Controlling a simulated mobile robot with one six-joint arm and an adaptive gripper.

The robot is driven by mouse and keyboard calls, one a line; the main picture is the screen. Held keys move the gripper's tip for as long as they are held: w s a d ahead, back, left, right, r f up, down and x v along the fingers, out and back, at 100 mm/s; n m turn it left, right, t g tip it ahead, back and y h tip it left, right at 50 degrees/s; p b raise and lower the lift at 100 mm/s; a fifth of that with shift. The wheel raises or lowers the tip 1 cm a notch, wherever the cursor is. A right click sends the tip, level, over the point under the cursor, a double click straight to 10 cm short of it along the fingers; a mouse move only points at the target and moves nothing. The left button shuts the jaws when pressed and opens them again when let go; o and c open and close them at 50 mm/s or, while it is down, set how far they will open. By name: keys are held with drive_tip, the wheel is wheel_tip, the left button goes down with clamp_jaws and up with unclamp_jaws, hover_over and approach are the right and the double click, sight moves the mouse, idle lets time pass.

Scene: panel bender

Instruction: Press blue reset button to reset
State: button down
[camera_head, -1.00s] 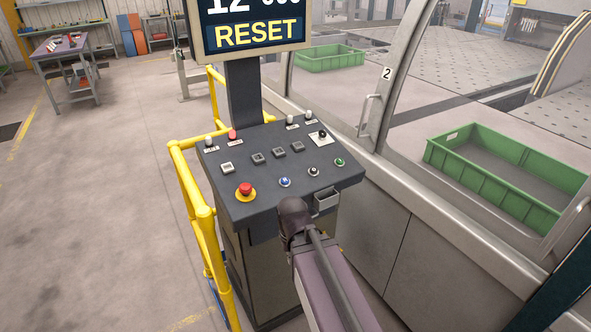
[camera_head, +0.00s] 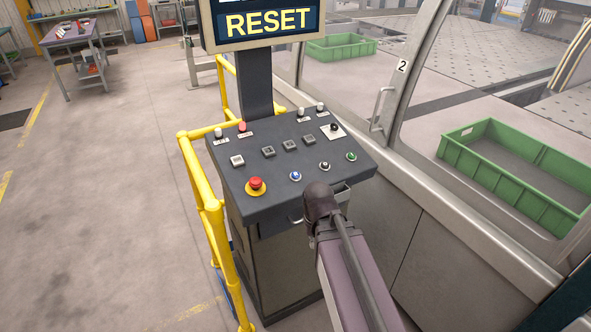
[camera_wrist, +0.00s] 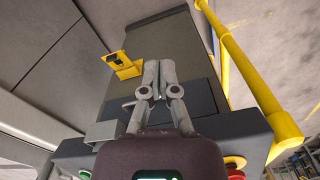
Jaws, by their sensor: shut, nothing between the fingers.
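The blue button (camera_head: 295,176) is on the sloped top of the control console (camera_head: 235,196), between the red emergency stop (camera_head: 256,185) and a black button (camera_head: 324,166). A green button (camera_head: 351,156) is further right. In the wrist view my gripper (camera_wrist: 158,64) has its fingers together and empty, in front of the console's dark front face. In the head view my arm's end is before the console's front edge, and hides most of the gripper. The blue button is not visible in the wrist view; the red stop (camera_wrist: 235,163) partly shows at its bottom edge.
A yellow guard rail (camera_head: 202,195) stands left of the console. A screen (camera_head: 262,22) above reads RESET. The machine's glazed front with a handle (camera_head: 380,108) is on the right, with green crates (camera_head: 515,178) behind. A yellow bracket (camera_wrist: 122,65) juts from the console front.

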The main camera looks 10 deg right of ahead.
sight(296, 176)
drive_tip(key=w+r+n+t+p, duration=0.1)
drive_tip(key=w+r+p, duration=0.7)
drive_tip(key=w, duration=0.4)
drive_tip(key=w+d+r+n+t+p, duration=0.1)
drive_tip(key=w+r+n+p, duration=0.1)
drive_tip(key=w+r+p, duration=0.7)
drive_tip(key=w+r, duration=0.1)
drive_tip(key=w, duration=0.3)
drive_tip(key=shift+r+y, duration=0.25)
drive_tip(key=shift+y, duration=0.15)
drive_tip(key=shift+w+f, duration=0.1)
drive_tip(key=shift+f, duration=0.1)
drive_tip(key=w+f+b, duration=0.1)
drive_tip(key=f+b, duration=0.3)
drive_tip(key=w+f+b, duration=0.1)
drive_tip(key=f+b, duration=0.4)
drive_tip(key=w+a+f+b, duration=0.1)
drive_tip(key=f+b, duration=0.3)
drive_tip(key=shift+f, duration=0.15)
drive_tip(key=shift+f+b, duration=0.8)
drive_tip(key=shift+b, duration=0.3)
drive_tip(key=shift+s, duration=0.25)
